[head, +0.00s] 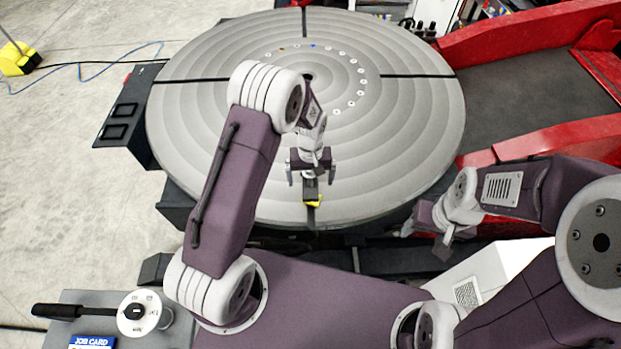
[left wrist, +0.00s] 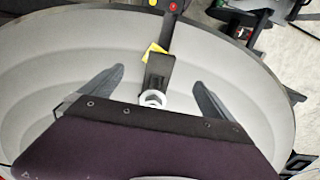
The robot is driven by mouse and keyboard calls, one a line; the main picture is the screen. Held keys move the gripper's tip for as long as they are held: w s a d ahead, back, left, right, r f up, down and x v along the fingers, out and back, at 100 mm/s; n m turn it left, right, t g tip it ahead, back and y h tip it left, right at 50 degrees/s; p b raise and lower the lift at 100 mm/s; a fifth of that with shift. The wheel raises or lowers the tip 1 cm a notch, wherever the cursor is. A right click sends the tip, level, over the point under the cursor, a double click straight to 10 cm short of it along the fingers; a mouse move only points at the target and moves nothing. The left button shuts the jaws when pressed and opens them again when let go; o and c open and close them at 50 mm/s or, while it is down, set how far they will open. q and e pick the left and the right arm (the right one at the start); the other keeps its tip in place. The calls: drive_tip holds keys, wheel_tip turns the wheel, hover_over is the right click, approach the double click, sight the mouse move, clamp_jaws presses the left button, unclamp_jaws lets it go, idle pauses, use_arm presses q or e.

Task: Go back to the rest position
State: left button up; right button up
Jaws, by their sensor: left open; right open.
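My left gripper (head: 311,174) is open over the near edge of the round grey turntable (head: 400,140). In the left wrist view its two fingers (left wrist: 159,77) stand wide apart. Between and beyond them is a dark block (left wrist: 158,70) with a yellow patch and a pale ring at its near end. The block also shows below the gripper in the head view (head: 311,188). I cannot tell whether a finger touches it. My right gripper (head: 426,232) is open and empty, low at the right, beyond the turntable's near right rim.
A red-framed structure (head: 540,35) stands close at the right. A dark control box (head: 125,118) is at the turntable's left. A grey stand at bottom left holds a black-handled tool (head: 85,311) and a blue job card (head: 92,342). Open floor lies at the left.

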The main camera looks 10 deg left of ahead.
use_arm(q)
drive_tip(key=shift+f, duration=0.1)
drive_tip(key=a+r+t+b, duration=0.2)
drive_tip(key=a+r+b, duration=0.15)
drive_tip(key=b, duration=0.45)
drive_tip(key=s+a+f+m+b, duration=0.1)
drive_tip(key=s+m+b, duration=0.1)
drive_tip(key=s, duration=1.3)
drive_tip(key=shift+s+a+f+m+g, duration=0.25)
drive_tip(key=shift+s+m+g, duration=0.15)
drive_tip(key=shift+m, duration=0.1)
drive_tip(key=shift+s+r, duration=0.1)
drive_tip(key=shift+s, duration=0.05)
